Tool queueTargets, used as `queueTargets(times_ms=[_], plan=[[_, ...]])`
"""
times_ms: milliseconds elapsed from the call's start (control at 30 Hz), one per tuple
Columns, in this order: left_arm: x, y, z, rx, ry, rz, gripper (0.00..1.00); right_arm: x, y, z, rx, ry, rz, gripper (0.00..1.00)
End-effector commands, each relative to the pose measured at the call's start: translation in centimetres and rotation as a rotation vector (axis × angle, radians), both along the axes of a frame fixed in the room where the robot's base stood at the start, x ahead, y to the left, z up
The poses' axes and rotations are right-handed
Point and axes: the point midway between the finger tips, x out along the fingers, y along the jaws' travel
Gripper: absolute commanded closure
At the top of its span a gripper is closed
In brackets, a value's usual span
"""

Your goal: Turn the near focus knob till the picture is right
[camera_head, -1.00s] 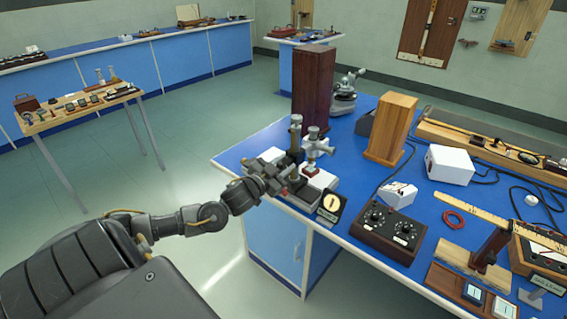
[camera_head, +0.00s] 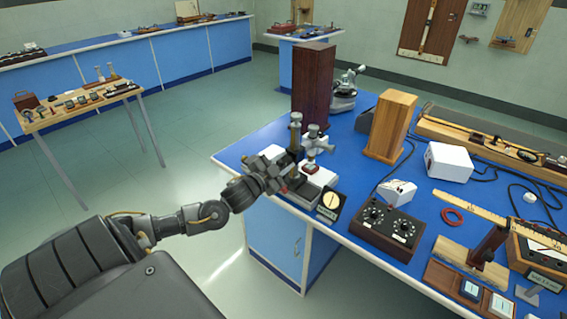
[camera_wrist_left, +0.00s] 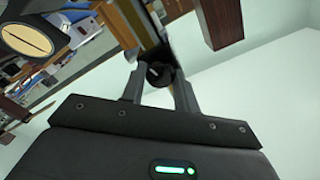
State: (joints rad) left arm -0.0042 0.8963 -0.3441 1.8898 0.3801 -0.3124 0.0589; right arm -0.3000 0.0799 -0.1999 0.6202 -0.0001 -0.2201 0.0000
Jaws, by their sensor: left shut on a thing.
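My left gripper (camera_head: 283,168) is at the near left corner of the blue bench, against the side of a small upright instrument (camera_head: 295,130) with a metal column. In the left wrist view its fingers (camera_wrist_left: 158,78) are shut on a dark round knob (camera_wrist_left: 155,72) with a pale mark. In the head view the gripper hides the knob. A round cream picture disc with a dark line across it stands in a dark frame (camera_head: 330,202) right of the instrument; the disc also shows in the left wrist view (camera_wrist_left: 28,36). My right gripper is not in view.
A second metal stand with a cross-shaped top (camera_head: 314,142) is close to the gripper. A dark box with dials (camera_head: 387,226), a small white box (camera_head: 397,192) and a tall dark wooden block (camera_head: 313,80) share the bench. Open floor lies to the left.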

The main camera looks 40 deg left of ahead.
Motion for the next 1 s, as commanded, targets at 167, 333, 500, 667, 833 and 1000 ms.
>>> queueTargets(times_ms=[167, 333, 500, 667, 833, 1000], plan=[[0.0, 0.0, 0.0, -0.001, 0.0, 0.0, 0.57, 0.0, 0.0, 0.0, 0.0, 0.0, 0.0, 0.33], [0.0, 0.0, 0.0, -0.001, 0.0, 0.0, 0.48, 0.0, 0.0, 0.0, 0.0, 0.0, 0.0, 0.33], [0.0, 0.0, 0.0, -0.001, 0.0, 0.0, 0.48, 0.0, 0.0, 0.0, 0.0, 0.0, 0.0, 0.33], [-1.2, 0.0, -0.2, -0.001, 0.002, -0.001, 0.48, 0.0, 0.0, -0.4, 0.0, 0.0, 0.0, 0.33], [-4.1, -0.1, -0.4, -0.001, 0.003, -0.002, 0.48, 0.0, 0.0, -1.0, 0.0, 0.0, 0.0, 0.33], [-7.2, -0.2, -0.4, -0.001, 0.004, -0.002, 0.48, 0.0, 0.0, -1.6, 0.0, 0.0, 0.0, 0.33]])
